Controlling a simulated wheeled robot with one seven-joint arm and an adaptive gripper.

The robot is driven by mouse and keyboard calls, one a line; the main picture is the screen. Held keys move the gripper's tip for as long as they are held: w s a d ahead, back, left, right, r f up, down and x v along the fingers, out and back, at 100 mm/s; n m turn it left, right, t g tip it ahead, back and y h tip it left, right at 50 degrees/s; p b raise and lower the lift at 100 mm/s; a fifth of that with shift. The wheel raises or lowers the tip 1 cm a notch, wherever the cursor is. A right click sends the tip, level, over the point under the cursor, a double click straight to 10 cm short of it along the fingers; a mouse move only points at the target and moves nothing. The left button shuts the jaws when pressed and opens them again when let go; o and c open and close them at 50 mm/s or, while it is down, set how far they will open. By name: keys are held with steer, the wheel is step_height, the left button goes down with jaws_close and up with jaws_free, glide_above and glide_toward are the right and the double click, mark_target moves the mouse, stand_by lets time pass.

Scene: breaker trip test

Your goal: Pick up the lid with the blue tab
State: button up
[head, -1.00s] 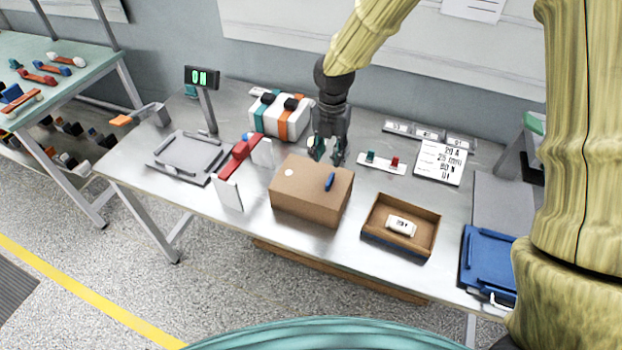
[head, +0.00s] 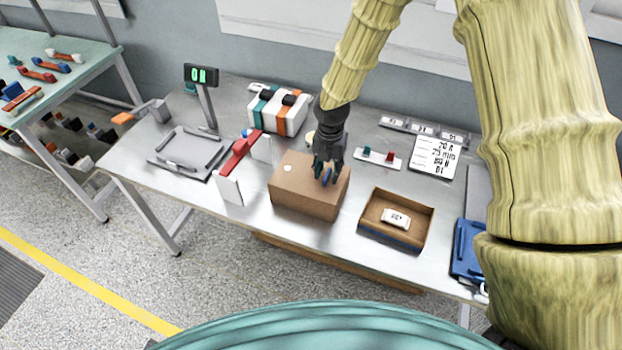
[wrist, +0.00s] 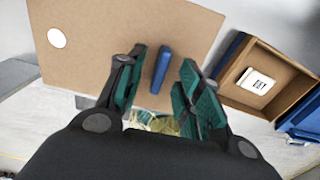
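The lid (head: 300,183) is the brown cardboard top of a box (head: 298,205) in the middle of the bench. A blue tab (wrist: 161,69) stands up from it, and a white round spot lies near its left end. My gripper (head: 326,178) is over the tab's end of the lid, pointing down. In the wrist view, my gripper (wrist: 156,88) is open, with its teal finger pads on either side of the blue tab and a gap showing on both sides. The exact height of the fingertips above the lid is hard to tell.
An open cardboard tray (head: 428,222) with a white labelled block (head: 396,218) stands right of the box. A red-barred stand (head: 240,152) is close on the left. A striped device (head: 279,110) and a switch plate (head: 377,158) are behind.

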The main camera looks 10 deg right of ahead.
steer(key=shift+f, duration=0.6)
jaws_close()
steer(key=shift+r, duration=0.1)
